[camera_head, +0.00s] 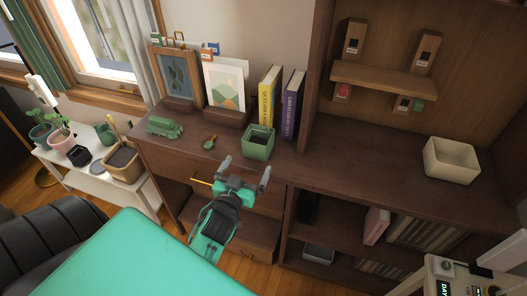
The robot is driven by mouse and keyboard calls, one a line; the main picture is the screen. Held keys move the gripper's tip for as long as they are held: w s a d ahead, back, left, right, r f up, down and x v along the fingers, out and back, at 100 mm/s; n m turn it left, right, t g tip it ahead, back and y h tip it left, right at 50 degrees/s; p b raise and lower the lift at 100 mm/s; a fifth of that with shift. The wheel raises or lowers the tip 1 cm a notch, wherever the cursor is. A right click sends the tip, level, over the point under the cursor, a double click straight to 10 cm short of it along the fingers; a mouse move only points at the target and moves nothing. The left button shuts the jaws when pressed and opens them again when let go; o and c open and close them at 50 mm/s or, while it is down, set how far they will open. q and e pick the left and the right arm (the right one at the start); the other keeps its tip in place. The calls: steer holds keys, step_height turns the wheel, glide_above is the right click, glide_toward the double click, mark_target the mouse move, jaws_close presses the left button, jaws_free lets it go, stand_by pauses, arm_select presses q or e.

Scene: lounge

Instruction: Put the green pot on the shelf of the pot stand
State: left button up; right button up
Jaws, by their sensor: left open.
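A square green pot (258,144) stands upright on the dark wooden cabinet top, near its front edge and in front of two books. My left gripper (246,171) is open and empty, just in front of and below the pot in the picture, apart from it. A wooden piece with two uprights and a shelf board (384,84) stands against the back panel at the right. A white side table (135,186) with potted plants is at the left. I cannot tell for certain which of these is the pot stand. My right gripper is not in view.
A yellow book (268,94) and a purple book (291,104) stand behind the pot. A green toy vehicle (164,127) and framed pictures are to its left. A cream bowl (451,160) sits at the right. The cabinet top between pot and bowl is clear.

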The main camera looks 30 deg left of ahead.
mark_target(254, 151)
arm_select(q)
steer(key=x, duration=0.7)
steer(key=shift+w+p, duration=0.1)
steer(key=shift+p, duration=0.25)
steer(key=shift+w+a+r, duration=0.15)
steer(key=shift+w, duration=0.35)
steer(key=p+x, duration=0.1)
steer(key=x, duration=0.2)
steer(key=shift+w+a, duration=0.1)
steer(key=shift+w, duration=0.5)
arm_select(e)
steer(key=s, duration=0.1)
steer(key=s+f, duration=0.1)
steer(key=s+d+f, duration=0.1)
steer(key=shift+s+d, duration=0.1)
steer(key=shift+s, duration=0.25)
arm_select(q)
steer(key=c, duration=1)
steer(key=shift+c, duration=0.6)
steer(key=shift+r, duration=0.15)
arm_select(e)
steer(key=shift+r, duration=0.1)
